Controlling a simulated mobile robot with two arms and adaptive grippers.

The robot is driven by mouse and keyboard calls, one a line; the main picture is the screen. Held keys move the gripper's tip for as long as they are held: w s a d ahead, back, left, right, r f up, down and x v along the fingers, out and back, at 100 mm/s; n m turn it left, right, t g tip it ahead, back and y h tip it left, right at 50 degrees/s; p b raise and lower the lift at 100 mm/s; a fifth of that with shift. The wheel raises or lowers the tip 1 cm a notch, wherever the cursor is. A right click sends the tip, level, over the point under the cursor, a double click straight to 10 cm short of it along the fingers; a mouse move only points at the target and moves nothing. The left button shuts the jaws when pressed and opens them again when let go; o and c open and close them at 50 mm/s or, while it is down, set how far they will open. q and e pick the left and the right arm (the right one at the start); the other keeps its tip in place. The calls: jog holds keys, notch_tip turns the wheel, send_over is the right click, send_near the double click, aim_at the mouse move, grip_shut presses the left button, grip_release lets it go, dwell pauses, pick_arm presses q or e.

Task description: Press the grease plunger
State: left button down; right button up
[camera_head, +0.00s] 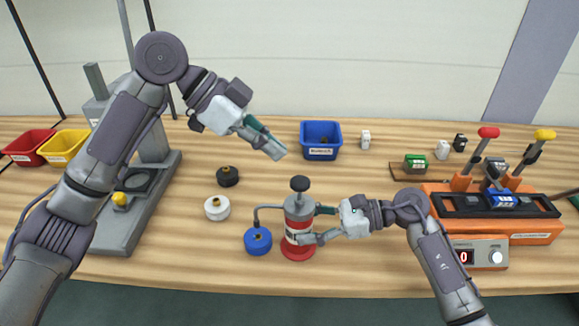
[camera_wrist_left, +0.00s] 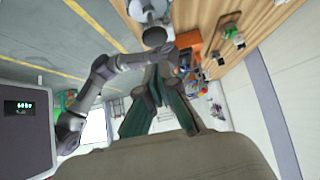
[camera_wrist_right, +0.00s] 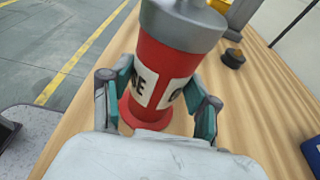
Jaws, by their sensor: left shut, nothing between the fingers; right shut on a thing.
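The grease pump (camera_head: 297,222) is a red can with a grey top, standing upright on the table. Its dark plunger knob (camera_head: 300,184) stands up on a short rod above the top. My right gripper (camera_head: 312,226) is shut around the can body from the right; in the right wrist view the red can (camera_wrist_right: 165,75) sits between its two fingers. My left gripper (camera_head: 276,150) is shut and empty, above and slightly left of the knob, apart from it, pointing down to the right. In the left wrist view its fingers (camera_wrist_left: 158,108) show.
A thin hose runs from the pump to a blue round part (camera_head: 258,241). White (camera_head: 217,208) and black (camera_head: 228,176) round parts lie further left. A blue bin (camera_head: 320,139) stands behind. An orange fixture (camera_head: 510,225) with levers is at right, a grey press (camera_head: 125,205) at left.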

pick_arm(q)
jog(key=v, duration=0.5)
jog(key=shift+a+r, duration=0.1)
jog(key=shift+r, duration=0.1)
pick_arm(e)
jog(key=o, duration=1.3)
jog(key=shift+d, duration=0.1)
